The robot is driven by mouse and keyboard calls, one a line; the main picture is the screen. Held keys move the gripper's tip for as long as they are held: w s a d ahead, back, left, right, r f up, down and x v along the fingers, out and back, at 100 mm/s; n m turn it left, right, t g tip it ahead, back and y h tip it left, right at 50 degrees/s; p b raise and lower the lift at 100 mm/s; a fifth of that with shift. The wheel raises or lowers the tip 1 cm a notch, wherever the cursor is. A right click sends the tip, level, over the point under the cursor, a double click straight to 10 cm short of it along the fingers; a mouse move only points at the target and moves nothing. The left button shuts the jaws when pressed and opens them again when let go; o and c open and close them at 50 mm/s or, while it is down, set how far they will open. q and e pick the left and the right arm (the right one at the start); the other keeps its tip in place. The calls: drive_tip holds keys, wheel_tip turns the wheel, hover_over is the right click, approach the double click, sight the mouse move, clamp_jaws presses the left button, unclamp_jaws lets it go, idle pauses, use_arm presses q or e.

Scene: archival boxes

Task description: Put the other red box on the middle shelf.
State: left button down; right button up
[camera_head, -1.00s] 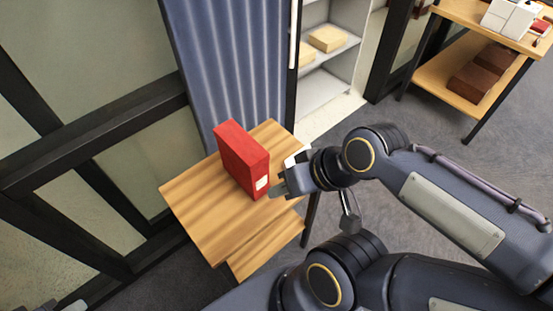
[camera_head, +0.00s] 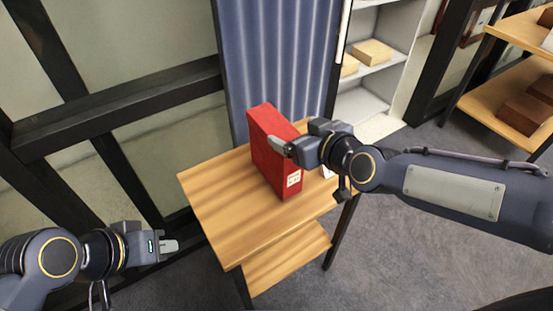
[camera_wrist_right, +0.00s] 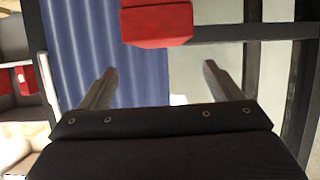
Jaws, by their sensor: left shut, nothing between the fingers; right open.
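A red box (camera_head: 270,155) with a white label stands upright on a small wooden table; it also shows in the right wrist view (camera_wrist_right: 157,22), ahead of the fingers. My right gripper (camera_head: 303,160) is open at the right side of the box, with one finger near the box's upper edge; I cannot tell whether it touches. In the right wrist view nothing is between the fingers of my right gripper (camera_wrist_right: 160,72). My left gripper (camera_head: 168,246) is shut and empty, left of the table. A white shelf unit (camera_head: 398,42) at the back has a shelf bearing pale boxes (camera_head: 373,52).
The wooden table (camera_head: 215,205) has bare room left of and in front of the box, and a lower board (camera_head: 290,262). A blue curtain (camera_head: 275,60) hangs behind it. Dark-framed glass panels stand at the left. A wooden rack (camera_head: 500,100) with brown boxes stands at the right.

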sight(276, 125)
drive_tip(key=x, duration=0.3)
drive_tip(key=f+x, duration=0.1)
drive_tip(key=x, duration=0.3)
drive_tip(key=shift+s, duration=0.15)
drive_tip(key=shift+c, duration=0.3)
drive_tip(key=c, duration=1.7)
drive_tip(key=shift+r, duration=0.1)
clamp_jaws()
drive_tip(key=shift+r, duration=0.15)
